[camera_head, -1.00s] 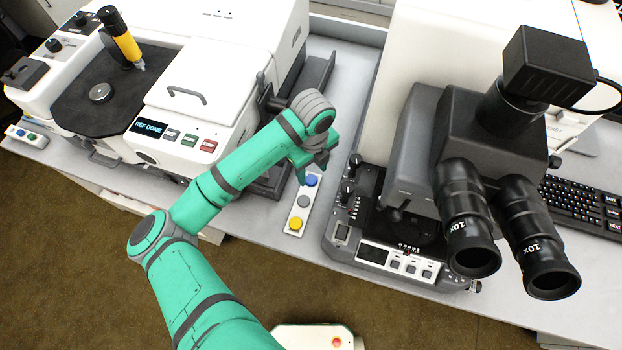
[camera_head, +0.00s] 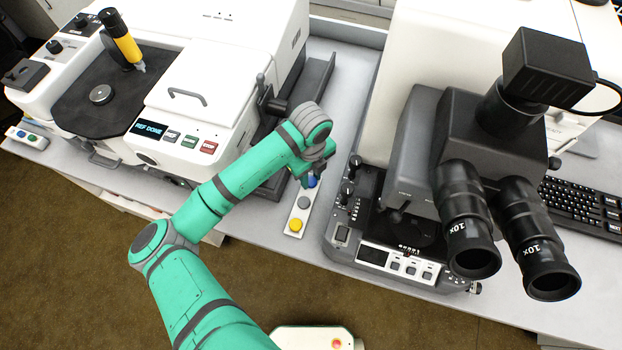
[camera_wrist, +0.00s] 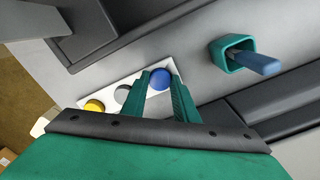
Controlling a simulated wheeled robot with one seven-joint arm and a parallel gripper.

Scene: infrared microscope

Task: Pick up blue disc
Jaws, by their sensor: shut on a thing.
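The blue disc (camera_head: 311,182) is at the far end of a white strip (camera_head: 299,213) on the bench. In the wrist view the blue disc (camera_wrist: 160,79) lies between the two green fingertips. My gripper (camera_head: 308,179) is down at that end of the strip, shut on the blue disc; the wrist view shows its fingers (camera_wrist: 160,72) on either side. A grey disc (camera_head: 304,202) and a yellow disc (camera_head: 295,224) sit on the same strip. I cannot tell whether the blue disc is clear of the strip.
A white instrument (camera_head: 205,75) with a lidded top stands to the left. A microscope (camera_head: 400,225) stands close on the right. The wrist view shows a green holder with a blue-handled tool (camera_wrist: 258,63).

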